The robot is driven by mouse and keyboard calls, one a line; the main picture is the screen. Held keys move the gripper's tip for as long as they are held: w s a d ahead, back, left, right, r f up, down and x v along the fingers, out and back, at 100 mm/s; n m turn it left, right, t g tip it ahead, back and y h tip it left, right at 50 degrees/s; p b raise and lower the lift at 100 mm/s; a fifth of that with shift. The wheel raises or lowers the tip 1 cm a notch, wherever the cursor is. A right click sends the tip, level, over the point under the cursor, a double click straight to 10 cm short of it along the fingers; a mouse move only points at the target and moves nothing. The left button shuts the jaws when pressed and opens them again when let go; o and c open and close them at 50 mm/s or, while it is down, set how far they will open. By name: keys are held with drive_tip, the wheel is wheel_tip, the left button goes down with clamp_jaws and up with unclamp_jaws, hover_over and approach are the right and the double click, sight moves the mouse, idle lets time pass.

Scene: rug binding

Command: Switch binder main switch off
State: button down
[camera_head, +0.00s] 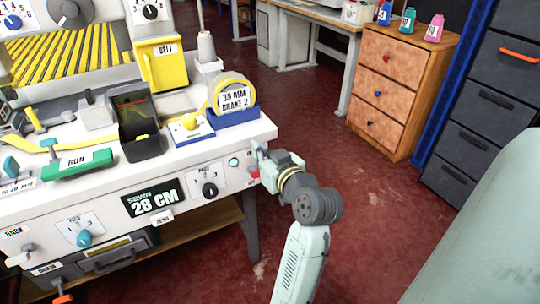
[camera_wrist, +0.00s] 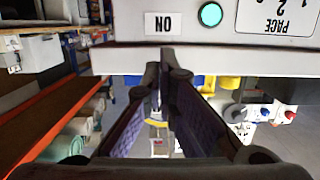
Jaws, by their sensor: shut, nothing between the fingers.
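The binder (camera_head: 130,185) is the white machine bench at the left of the head view. Its front panel carries a lit green lamp (camera_head: 233,162) near the right end. My gripper (camera_head: 259,152) is at that right end, with its fingers closed together. A small red part (camera_head: 254,174) shows just below it; I cannot tell whether it belongs to the main switch. In the wrist view, which is upside down, my shut fingertips (camera_wrist: 165,56) are at the panel edge near the ON label (camera_wrist: 164,24) and green lamp (camera_wrist: 210,14).
The PACE dial (camera_head: 210,190) is on the panel left of the lamp. A blue tape holder (camera_head: 235,118) stands on the bench corner above. A wooden drawer unit (camera_head: 390,100) and dark cabinet (camera_head: 490,110) stand at right. Red floor (camera_head: 330,140) between is clear.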

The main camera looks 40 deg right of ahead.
sight(256, 172)
drive_tip(key=shift+s+a+f, duration=0.1)
drive_tip(key=shift+s+f, duration=0.15)
drive_tip(key=shift+f, duration=0.65)
drive_tip(key=shift+s+f, duration=0.2)
drive_tip(key=shift+f, duration=0.7)
